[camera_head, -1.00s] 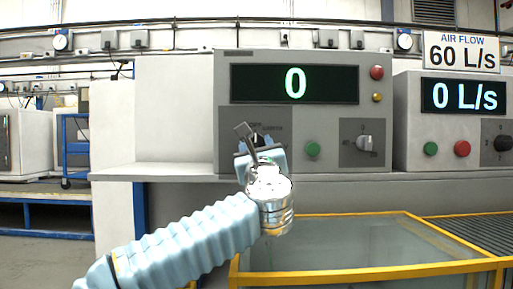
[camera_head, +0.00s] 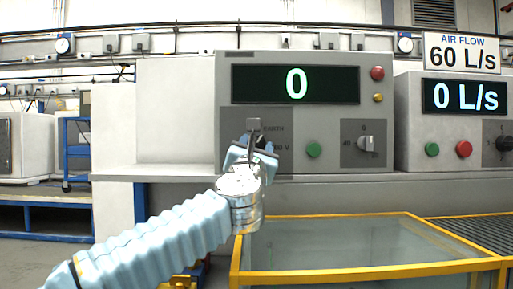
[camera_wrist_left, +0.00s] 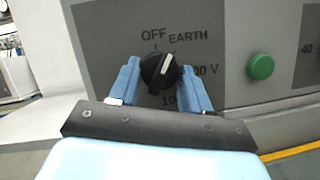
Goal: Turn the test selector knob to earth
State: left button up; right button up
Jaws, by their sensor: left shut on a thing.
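The test selector knob (camera_wrist_left: 158,74) is round and black with a white pointer line. In the left wrist view its pointer leans up and slightly right, toward the EARTH label (camera_wrist_left: 187,36). The OFF label (camera_wrist_left: 153,35) is to its upper left, and voltage labels are to the right and below, partly hidden. My left gripper (camera_wrist_left: 160,80) is shut on the knob, one blue finger on each side. In the head view my left gripper (camera_head: 252,150) is at the panel's lower left and largely hides the knob. My right gripper is not in view.
A green button (camera_head: 314,150) and another rotary switch (camera_head: 366,144) are right of the knob. The display (camera_head: 295,84) above reads 0. A yellow-framed glass enclosure (camera_head: 350,270) stands below the panel. A second console (camera_head: 450,145) is at the right.

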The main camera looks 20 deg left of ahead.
pick_arm(q)
jog(key=shift+a+m+h+p, duration=0.1)
jog(key=shift+m+h+p, duration=0.4)
jog(key=shift+m, duration=0.75)
jog(key=shift+m+h+p, duration=0.15)
jog(key=shift+m+h, duration=0.65)
jog(key=shift+m, duration=0.45)
jog(key=o, duration=1.1)
jog(key=shift+c, duration=0.2)
jog(key=shift+s, duration=0.1)
jog(key=b+v, duration=0.4)
jog(key=v, duration=0.9)
jog(key=shift+s+r, duration=0.2)
jog(key=shift+s, duration=0.2)
